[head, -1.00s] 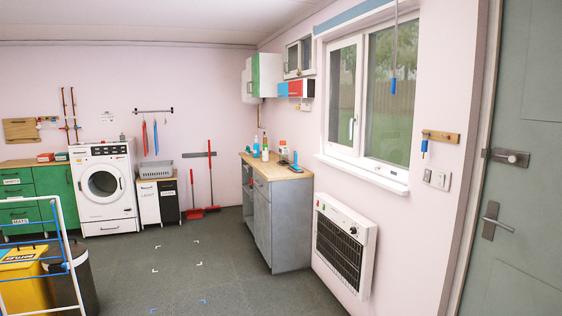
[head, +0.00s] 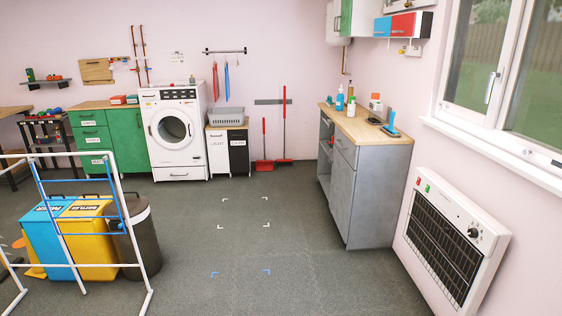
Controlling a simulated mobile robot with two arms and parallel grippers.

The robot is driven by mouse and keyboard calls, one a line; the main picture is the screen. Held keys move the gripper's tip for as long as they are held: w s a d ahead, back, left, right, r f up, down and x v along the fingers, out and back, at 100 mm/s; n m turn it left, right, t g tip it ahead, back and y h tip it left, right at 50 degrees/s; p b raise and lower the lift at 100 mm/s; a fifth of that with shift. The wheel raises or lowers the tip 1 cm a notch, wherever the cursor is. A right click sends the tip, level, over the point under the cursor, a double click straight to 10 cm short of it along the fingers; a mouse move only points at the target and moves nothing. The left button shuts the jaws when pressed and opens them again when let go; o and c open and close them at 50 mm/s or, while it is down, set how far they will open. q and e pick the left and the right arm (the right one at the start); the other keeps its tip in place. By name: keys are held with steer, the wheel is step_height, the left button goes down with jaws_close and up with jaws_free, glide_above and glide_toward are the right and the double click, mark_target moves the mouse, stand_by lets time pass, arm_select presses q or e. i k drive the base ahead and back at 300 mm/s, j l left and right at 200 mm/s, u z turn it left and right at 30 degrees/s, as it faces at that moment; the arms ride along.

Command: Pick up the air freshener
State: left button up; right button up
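Several small items stand on the wooden top of a grey cabinet (head: 345,130) at the right. They include a blue bottle (head: 340,98), a white bottle (head: 351,107), a white container with an orange top (head: 375,102) and a blue item on a dark base (head: 391,127). All are small in the head view, and I cannot tell which, if any, is the air freshener. Neither of my grippers is in view.
Grey floor (head: 320,260) is open in front of the cabinet. A wall heater (head: 450,240) is at the right. A white drying rack (head: 135,235), bins (head: 90,240) and a dark bin (head: 142,235) stand at the left. A washing machine (head: 173,130) is at the back wall.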

mark_target(350, 111)
steer(key=i+u, duration=0.15)
steer(key=i, duration=4.15)
